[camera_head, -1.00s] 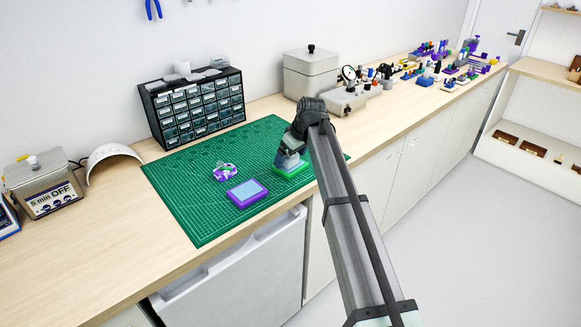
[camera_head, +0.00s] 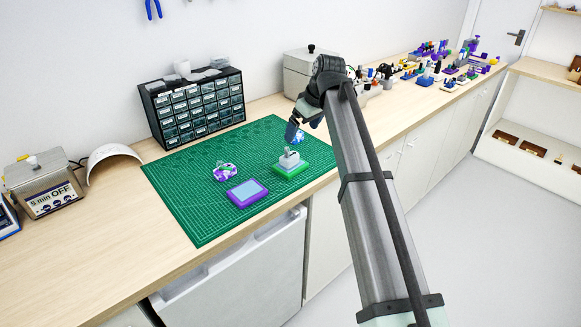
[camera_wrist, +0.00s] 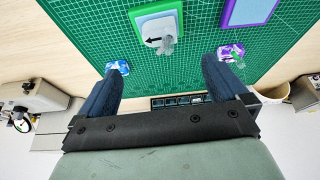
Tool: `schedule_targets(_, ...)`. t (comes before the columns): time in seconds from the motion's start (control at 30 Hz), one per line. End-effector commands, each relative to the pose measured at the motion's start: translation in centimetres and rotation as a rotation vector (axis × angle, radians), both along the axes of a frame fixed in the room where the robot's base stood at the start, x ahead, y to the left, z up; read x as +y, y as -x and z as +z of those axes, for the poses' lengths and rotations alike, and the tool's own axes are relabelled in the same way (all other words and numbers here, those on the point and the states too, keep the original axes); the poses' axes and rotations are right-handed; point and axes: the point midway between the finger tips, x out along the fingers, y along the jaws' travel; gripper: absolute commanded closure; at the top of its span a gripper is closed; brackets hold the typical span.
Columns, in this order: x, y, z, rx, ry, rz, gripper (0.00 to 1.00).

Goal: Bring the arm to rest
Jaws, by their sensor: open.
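My gripper (camera_head: 297,127) is raised above the green cutting mat (camera_head: 195,205), with one finger clearly visible in the head view. In the wrist view its two blue fingers (camera_wrist: 158,85) stand wide apart with nothing between them. A green-based block with a grey fixture (camera_head: 290,168) sits on the mat below the gripper; it also shows in the wrist view (camera_wrist: 143,24). A blue-and-white piece (camera_head: 298,137) shows behind the gripper in the head view and beside a finger in the wrist view (camera_wrist: 118,67).
A purple tray with a pale top (camera_head: 246,193) and a purple-and-white piece (camera_head: 225,172) lie on the mat. A drawer cabinet (camera_head: 192,105) stands behind it. A grey box (camera_head: 303,72) and several small items line the bench to the right.

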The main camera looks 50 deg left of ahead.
Motion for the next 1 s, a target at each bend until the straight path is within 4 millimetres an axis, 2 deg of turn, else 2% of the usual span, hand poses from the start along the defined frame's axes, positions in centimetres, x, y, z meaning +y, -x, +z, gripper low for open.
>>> schedule_targets(0.53,0.0,0.0,0.0,0.000,0.000,0.000,0.00)
schedule_targets(0.63,-0.4,-0.4,-0.7,0.004,0.005,-0.010,0.00)
schedule_targets(0.77,-2.4,-2.1,-4.1,0.021,0.030,-0.057,0.00)
schedule_targets(0.87,-5.1,-4.2,-8.4,0.042,0.063,-0.119,0.00)
schedule_targets(1.0,-9.8,-7.0,-15.0,0.080,0.113,-0.217,0.00)
